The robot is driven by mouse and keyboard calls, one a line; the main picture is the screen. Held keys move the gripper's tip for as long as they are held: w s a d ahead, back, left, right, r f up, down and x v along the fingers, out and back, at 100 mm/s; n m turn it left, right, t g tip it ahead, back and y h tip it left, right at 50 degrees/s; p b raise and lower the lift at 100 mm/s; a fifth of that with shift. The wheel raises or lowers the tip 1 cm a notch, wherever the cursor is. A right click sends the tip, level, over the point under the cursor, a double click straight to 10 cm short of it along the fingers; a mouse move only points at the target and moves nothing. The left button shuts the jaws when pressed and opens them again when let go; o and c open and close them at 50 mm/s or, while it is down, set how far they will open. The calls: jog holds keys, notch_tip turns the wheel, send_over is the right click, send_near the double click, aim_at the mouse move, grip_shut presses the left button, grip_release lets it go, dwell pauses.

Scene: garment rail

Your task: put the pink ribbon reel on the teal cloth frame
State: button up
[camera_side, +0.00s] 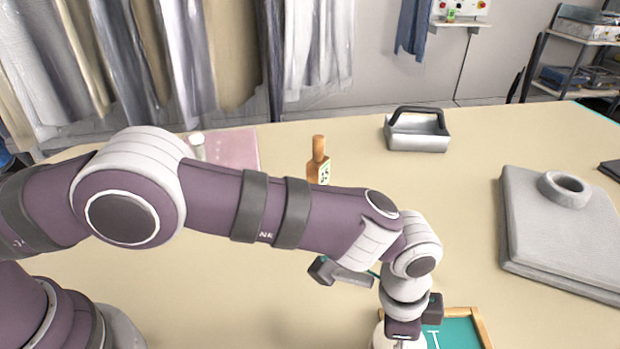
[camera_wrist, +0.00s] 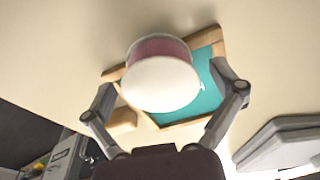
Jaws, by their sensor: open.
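The ribbon reel (camera_wrist: 160,84) shows in the wrist view as a round white face with a pink band behind it. It appears over the teal cloth frame (camera_wrist: 207,90), a teal panel with a wooden border. Whether it touches the cloth cannot be told. My gripper (camera_wrist: 164,78) is open, with one finger on each side of the reel and gaps visible beside it. In the side view, part of the teal cloth frame (camera_side: 455,333) shows at the bottom edge; my wrist hides its left part, and my fingertips are not visible there.
A grey carrier (camera_side: 417,132) is at the back. A folded grey stack (camera_side: 555,235) with a grey ring (camera_side: 565,187) lies at right. The table between is clear.

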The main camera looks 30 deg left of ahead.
notch_tip(320, 180, up, 12)
jog(key=a, duration=0.2)
jog(key=w+a+r+n+t, duration=0.1)
jog(key=w+a+r+n, duration=0.15)
jog(key=a+r, duration=0.45)
jog(key=s+a+n+t, duration=0.1)
jog(key=s+a+n, duration=0.2)
jog(key=a, duration=0.4)
jog(key=s+a+n+t+y, duration=0.1)
jog(key=s+a+n, duration=0.3)
jog(key=a, duration=0.3)
jog(key=s+a+n+t, duration=0.1)
jog(key=s+a+n, duration=0.2)
jog(key=a, duration=0.4)
jog(key=shift+s+r+n+t+y, duration=0.3)
jog(key=shift+s+n+t, duration=0.1)
jog(key=shift+n, duration=0.15)
jog(key=shift+o, duration=0.2)
